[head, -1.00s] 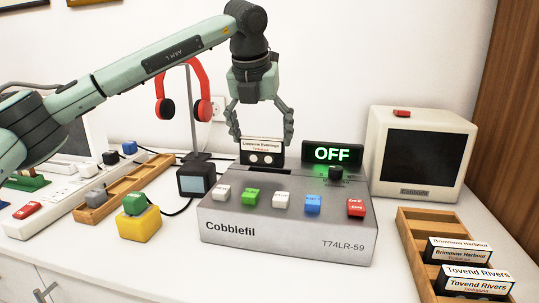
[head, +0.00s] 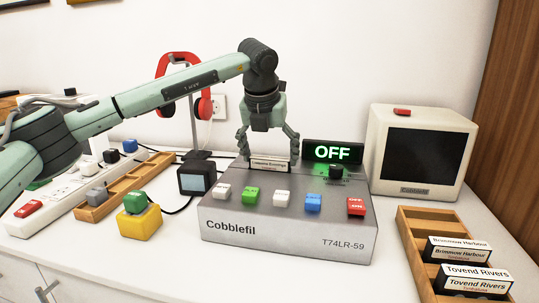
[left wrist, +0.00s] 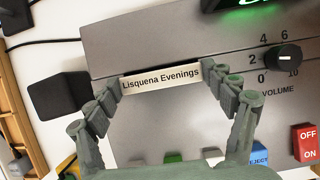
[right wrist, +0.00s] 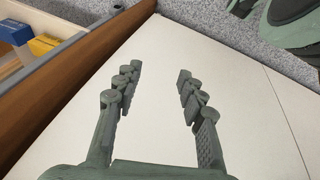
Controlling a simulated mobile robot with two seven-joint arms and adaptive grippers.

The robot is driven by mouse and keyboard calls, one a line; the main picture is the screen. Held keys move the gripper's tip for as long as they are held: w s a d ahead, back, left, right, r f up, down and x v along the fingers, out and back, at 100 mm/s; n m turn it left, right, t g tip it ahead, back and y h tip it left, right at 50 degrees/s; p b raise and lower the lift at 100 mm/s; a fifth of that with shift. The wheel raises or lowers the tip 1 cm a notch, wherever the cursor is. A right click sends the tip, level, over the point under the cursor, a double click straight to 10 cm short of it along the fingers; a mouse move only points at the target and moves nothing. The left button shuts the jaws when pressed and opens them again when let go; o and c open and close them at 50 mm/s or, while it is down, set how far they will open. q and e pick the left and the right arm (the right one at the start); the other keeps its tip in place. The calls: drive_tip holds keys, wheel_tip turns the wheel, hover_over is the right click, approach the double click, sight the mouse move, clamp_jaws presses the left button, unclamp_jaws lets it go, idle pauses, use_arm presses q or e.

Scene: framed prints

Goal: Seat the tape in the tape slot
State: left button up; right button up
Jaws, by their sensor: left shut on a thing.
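The tape labelled "Lisquena Evenings" (head: 269,163) is at the rear of the top of the grey Cobblefil player (head: 285,235). Only its upper part shows in the head view, so it is sunk into the slot. The left wrist view shows its top edge (left wrist: 161,77) about level with the player's top. My left gripper (head: 268,160) is shut on the tape's two ends from above. My right gripper (right wrist: 155,85) is open and empty, away from the player.
A lit OFF sign (head: 332,152) and a volume knob (head: 336,171) stand just right of the tape. A monitor (head: 424,153) is farther right. A wooden rack (head: 417,257) holds other tapes. A small dark box (head: 195,179) and headphone stand are at left.

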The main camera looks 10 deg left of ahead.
use_arm(q)
drive_tip(key=o, duration=1.1)
drive_tip(key=v, duration=1.2)
drive_tip(key=shift+r, duration=0.15)
